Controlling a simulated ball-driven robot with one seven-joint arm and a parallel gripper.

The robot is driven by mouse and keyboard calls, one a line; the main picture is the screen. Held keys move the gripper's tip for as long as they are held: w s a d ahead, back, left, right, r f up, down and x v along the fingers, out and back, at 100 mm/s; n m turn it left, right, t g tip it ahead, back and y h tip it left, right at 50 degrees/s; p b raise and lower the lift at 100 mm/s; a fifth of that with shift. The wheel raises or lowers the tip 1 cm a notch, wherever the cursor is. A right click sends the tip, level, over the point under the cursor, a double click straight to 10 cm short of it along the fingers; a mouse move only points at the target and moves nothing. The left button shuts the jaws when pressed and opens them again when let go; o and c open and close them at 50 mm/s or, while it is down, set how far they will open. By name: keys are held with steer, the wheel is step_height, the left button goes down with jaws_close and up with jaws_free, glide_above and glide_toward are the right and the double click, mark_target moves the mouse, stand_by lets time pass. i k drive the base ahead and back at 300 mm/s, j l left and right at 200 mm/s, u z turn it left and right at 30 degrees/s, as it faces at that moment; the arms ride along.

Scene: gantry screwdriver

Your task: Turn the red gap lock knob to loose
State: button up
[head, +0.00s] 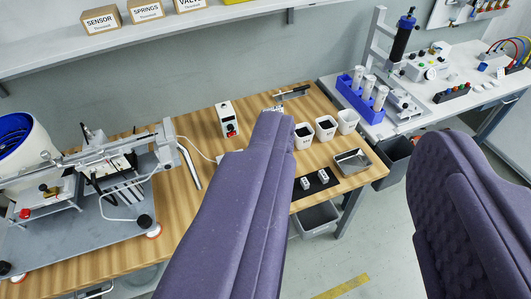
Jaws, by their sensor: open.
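Two small red parts could be the gap lock knob: a red knob-like part (25,213) low on the screw feeder's stand at the far left, and a red part (231,132) on the front of a small white box on the bench. Both are too small to tell which is the lock knob or how it is turned. My gripper (358,130) shows as two large purple padded fingers, spread wide apart and empty. The left finger crosses in front of the bench, right of both red parts, and hides part of the bench top. No finger appears to touch either red part.
The wooden bench (190,217) carries the blue-and-white feeder bowl (18,138) and a metal rail assembly (110,152). White cups (326,128) and a metal tray (352,162) stand right. A shelf (60,57) overhangs behind. Floor between the fingers is mostly clear.

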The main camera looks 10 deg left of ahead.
mark_target(25, 214)
steer(key=u, duration=1.65)
